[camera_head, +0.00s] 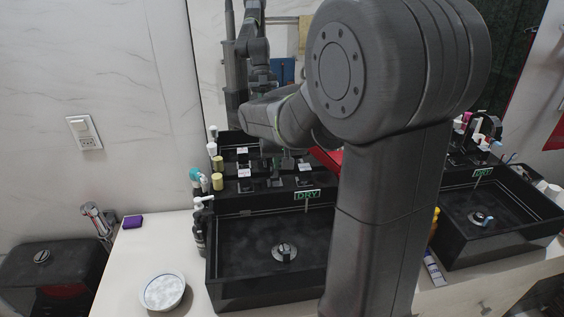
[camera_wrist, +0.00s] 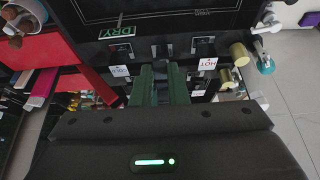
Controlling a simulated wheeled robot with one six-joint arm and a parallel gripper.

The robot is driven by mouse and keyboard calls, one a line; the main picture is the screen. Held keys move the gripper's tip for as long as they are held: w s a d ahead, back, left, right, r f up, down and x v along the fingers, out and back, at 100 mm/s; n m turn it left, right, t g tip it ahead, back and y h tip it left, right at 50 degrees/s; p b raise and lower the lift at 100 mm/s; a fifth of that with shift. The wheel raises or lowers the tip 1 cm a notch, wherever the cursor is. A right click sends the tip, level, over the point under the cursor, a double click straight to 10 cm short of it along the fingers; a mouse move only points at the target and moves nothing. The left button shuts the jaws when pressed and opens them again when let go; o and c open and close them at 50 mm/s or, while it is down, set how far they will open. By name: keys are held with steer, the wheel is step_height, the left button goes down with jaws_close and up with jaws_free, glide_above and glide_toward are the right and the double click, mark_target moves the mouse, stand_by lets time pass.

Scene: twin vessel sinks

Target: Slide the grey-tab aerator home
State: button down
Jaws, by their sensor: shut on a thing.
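My gripper (camera_wrist: 161,72) points at the back ledge of the near black sink in the wrist view. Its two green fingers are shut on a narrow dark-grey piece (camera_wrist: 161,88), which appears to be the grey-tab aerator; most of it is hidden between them. Small grey fittings (camera_wrist: 155,49) stand on the ledge just beyond the fingertips. A white HOT card (camera_wrist: 208,64) is right of the fingers and another white card (camera_wrist: 120,71) is left. In the head view my gripper (camera_head: 288,163) is small above the ledge, partly hidden by my arm. Whether the piece is seated is not visible.
The near sink (camera_head: 262,292) has a green DRY sign (camera_head: 307,195) at its back. A second black sink (camera_head: 500,243) stands right. Yellow-capped bottles (camera_head: 217,182) and a pump bottle (camera_head: 199,232) crowd the left corner. A white bowl (camera_head: 164,291) and purple sponge (camera_head: 132,221) sit on the counter.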

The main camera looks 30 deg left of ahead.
steer(key=c, duration=1.3)
jaws_free()
steer(key=shift+c, duration=0.2)
steer(key=b+v, duration=0.1)
steer(key=v, duration=1.2)
steer(key=shift+r, duration=0.4)
